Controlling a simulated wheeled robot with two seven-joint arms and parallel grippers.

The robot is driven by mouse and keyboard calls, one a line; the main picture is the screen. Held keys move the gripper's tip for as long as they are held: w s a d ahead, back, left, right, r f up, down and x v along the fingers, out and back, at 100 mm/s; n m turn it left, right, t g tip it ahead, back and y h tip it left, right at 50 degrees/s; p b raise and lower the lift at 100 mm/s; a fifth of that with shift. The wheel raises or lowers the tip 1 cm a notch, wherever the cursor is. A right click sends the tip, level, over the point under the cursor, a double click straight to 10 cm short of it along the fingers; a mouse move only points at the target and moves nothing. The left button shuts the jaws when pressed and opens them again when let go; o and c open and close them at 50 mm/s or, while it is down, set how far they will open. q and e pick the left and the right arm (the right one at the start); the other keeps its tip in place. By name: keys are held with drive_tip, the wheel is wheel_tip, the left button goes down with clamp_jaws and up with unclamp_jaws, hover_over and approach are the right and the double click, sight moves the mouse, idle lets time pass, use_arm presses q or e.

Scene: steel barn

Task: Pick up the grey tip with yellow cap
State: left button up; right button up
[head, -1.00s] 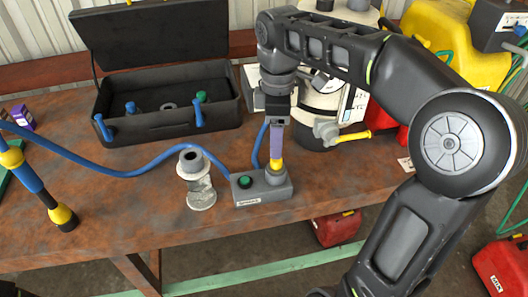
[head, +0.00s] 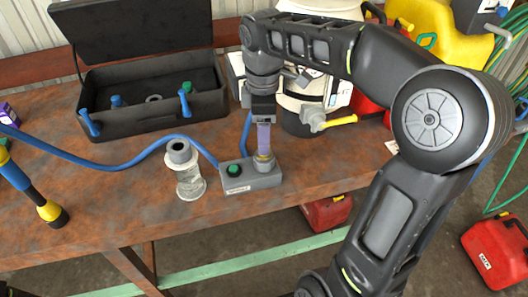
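The grey tip with yellow cap (head: 264,158) stands upright in the right end of a grey block (head: 238,187) near the table's front edge. Only a thin band of its yellow cap shows. My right gripper (head: 263,150) points straight down over it, its purple finger reaching down across the cap. One finger hides the other from this side, so the gap and any contact cannot be seen. My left gripper is not in view.
The block has a green button (head: 233,170) and a blue hose (head: 120,167). A grey spool (head: 190,172) stands left of it. An open black case (head: 150,128), a white canister (head: 300,103) with a yellow-handled valve (head: 335,121) and a blue-yellow tool (head: 30,188) are around.

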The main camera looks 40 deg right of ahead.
wheel_tip(320, 180, down, 5)
drive_tip(key=shift+s+p, duration=0.1)
drive_tip(key=shift+p, duration=0.2)
idle(0.4)
clamp_jaws()
idle(0.6)
